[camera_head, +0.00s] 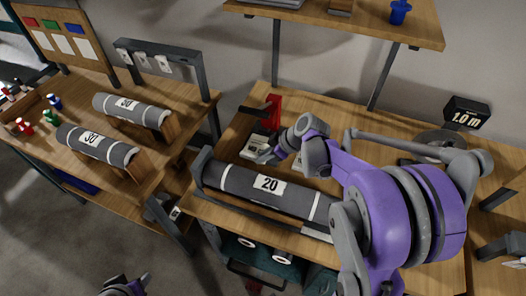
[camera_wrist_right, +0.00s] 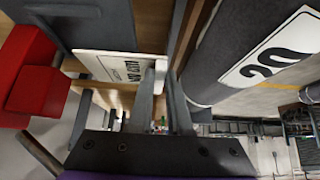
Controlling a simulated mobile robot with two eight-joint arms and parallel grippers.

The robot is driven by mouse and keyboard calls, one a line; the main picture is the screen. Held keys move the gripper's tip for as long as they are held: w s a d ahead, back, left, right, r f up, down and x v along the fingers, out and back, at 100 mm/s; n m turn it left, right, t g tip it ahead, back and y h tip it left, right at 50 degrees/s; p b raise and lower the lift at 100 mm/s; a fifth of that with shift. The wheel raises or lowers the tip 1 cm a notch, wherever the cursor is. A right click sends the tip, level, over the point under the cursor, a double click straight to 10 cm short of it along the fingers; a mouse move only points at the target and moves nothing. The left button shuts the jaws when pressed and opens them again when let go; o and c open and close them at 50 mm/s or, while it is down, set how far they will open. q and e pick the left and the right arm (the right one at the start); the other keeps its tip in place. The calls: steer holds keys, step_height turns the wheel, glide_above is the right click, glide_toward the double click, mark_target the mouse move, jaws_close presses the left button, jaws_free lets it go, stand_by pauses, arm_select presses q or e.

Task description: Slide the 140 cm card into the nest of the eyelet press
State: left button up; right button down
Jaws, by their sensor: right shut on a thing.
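The red eyelet press (camera_head: 273,112) stands at the back left of the middle bench, and its red body (camera_wrist_right: 35,75) fills the left of the wrist view. My right gripper (camera_head: 270,154) is beside it, shut on a white card (camera_head: 254,149). In the wrist view the card (camera_wrist_right: 112,66) reaches left from the fingers (camera_wrist_right: 162,85) towards the press, with dark upside-down print too small to read surely. It lies close to a dark plate; I cannot tell whether its edge is in the nest. My left gripper (camera_head: 135,286) is low at the bottom edge, its fingers unclear.
A grey roll marked 20 (camera_head: 268,184) lies in a cradle along the bench front, close to my right gripper. Rolls marked 30 (camera_head: 90,138) and 50 (camera_head: 127,104) lie on the left bench. A shelf (camera_head: 340,22) hangs above; a 1.0 m display (camera_head: 466,115) stands right.

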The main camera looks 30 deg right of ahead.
mark_target(258, 147)
steer(key=shift+w, duration=0.2)
steer(key=shift+d+f, duration=0.1)
steer(key=shift+f, duration=0.1)
steer(key=shift+w+d+f+b, duration=0.25)
steer(key=shift+f+b, duration=0.25)
steer(key=shift+f, duration=0.15)
steer(key=shift+w+d+f+b, duration=0.15)
steer(key=shift+d+f+b, duration=0.05)
steer(key=shift+f+b, duration=0.45)
steer(key=shift+w+d+f+b, duration=0.25)
steer(key=shift+f+b, duration=0.15)
steer(key=shift+f, duration=0.3)
steer(key=shift+f+b, duration=0.4)
steer(key=shift+f, duration=0.1)
steer(key=shift+w+d, duration=0.1)
steer(key=shift+w+d, duration=1.4)
steer(key=shift+d, duration=0.25)
